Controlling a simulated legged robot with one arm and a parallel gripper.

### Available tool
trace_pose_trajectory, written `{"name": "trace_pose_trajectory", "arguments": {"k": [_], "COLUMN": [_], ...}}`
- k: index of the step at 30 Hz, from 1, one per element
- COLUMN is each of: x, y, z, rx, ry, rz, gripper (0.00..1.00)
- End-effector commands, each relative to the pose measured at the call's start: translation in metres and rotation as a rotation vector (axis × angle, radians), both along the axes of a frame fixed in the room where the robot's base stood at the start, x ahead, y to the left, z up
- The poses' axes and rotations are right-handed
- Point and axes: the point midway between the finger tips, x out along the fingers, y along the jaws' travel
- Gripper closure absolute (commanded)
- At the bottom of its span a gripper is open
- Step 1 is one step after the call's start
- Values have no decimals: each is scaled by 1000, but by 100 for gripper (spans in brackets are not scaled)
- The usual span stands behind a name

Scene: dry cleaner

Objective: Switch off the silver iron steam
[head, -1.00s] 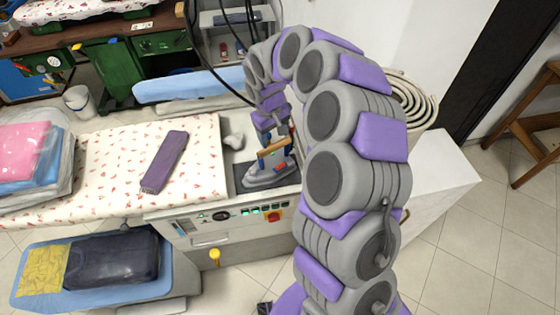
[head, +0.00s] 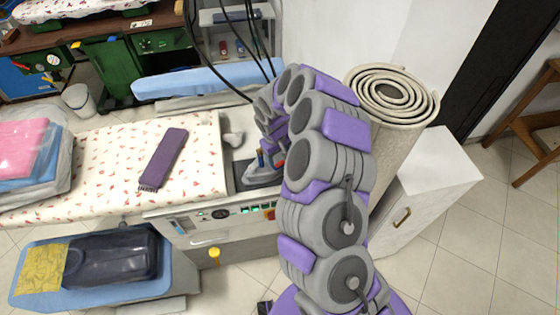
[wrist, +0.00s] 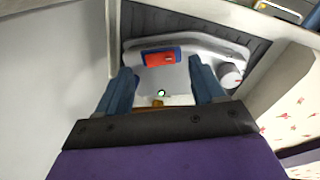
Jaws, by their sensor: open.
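The silver iron (head: 258,177) rests on a dark pad at the right end of the ironing station, largely hidden behind my arm in the head view. In the wrist view the iron's grey body (wrist: 205,46) lies just beyond my fingers. A red switch on a blue base (wrist: 161,57) sits on it, between the finger lines. My gripper (wrist: 164,86) has two blue fingers spread apart with nothing held. It faces the iron and the switch; I cannot tell whether a finger touches.
The padded board (head: 105,150) with a purple brush (head: 163,160) lies left of the iron. The control panel (head: 218,224) is below it. Black cables hang above the iron. A rolled carpet (head: 405,125) and a white cabinet (head: 440,180) stand to the right of my arm.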

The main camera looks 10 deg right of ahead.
Motion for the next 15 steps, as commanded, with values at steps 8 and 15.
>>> {"name": "trace_pose_trajectory", "arguments": {"k": [8, 15], "x": [1, 1], "y": [-4, -4], "z": [-30, -33], "rx": [-2, -1], "ry": [1, 0], "rz": [-1, -1], "gripper": [32, 32]}}
